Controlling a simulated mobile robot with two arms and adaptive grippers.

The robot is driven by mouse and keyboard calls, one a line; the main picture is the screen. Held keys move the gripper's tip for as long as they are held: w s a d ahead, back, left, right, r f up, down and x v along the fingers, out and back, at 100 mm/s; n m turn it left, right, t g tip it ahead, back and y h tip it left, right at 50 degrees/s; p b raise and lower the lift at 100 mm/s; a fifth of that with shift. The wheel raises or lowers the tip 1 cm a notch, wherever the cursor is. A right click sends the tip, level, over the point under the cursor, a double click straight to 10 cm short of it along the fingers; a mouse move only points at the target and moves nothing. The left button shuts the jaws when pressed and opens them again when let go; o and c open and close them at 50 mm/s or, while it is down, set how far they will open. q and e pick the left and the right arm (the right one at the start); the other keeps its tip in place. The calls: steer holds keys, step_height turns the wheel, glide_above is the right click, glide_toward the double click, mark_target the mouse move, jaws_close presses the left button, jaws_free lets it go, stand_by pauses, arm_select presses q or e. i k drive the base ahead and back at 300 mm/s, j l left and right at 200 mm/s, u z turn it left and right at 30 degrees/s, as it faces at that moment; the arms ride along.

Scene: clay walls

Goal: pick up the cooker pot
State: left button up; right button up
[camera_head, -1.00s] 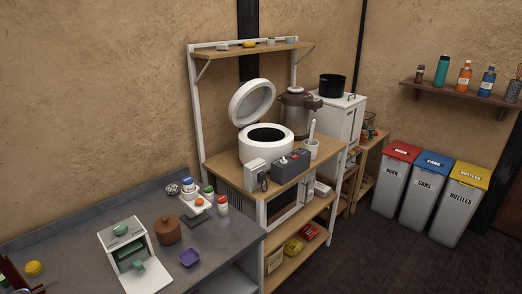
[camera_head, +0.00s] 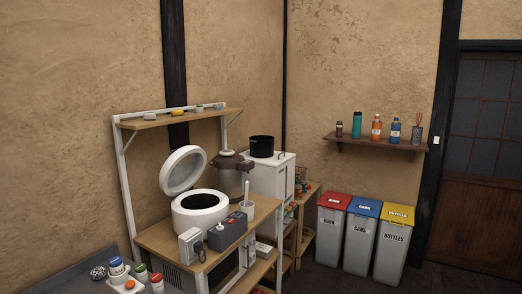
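A white rice cooker (camera_head: 199,221) with its lid (camera_head: 183,171) standing open sits on the wooden shelf unit. Its inside is dark, and I cannot tell whether a separate pot sits in it. A black pot (camera_head: 262,147), open at the top, stands on a white cabinet (camera_head: 271,179) farther back. I cannot tell from looks alone which of these the cooker pot is. Neither of my grippers is in view.
A brown-topped dispenser (camera_head: 232,172) stands behind the cooker; a grey box (camera_head: 228,233) and white box (camera_head: 191,245) stand in front. A grey counter (camera_head: 75,283) is at lower left. Red, blue and yellow-lidded bins (camera_head: 362,238) stand right. Dark floor between shows some free room.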

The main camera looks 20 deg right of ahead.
mark_target(261, 146)
steer(key=i+l+z, duration=0.6)
steer(key=i+z, duration=0.15)
steer(key=i, duration=0.25)
steer(key=i+z, duration=0.35)
steer(key=i, duration=0.2)
steer(key=i+l+u, duration=0.2)
steer(key=i, duration=0.3)
steer(key=i+l+u, duration=0.2)
steer(key=i, duration=0.35)
steer(key=i+l+u, duration=0.2)
steer(key=i, duration=0.3)
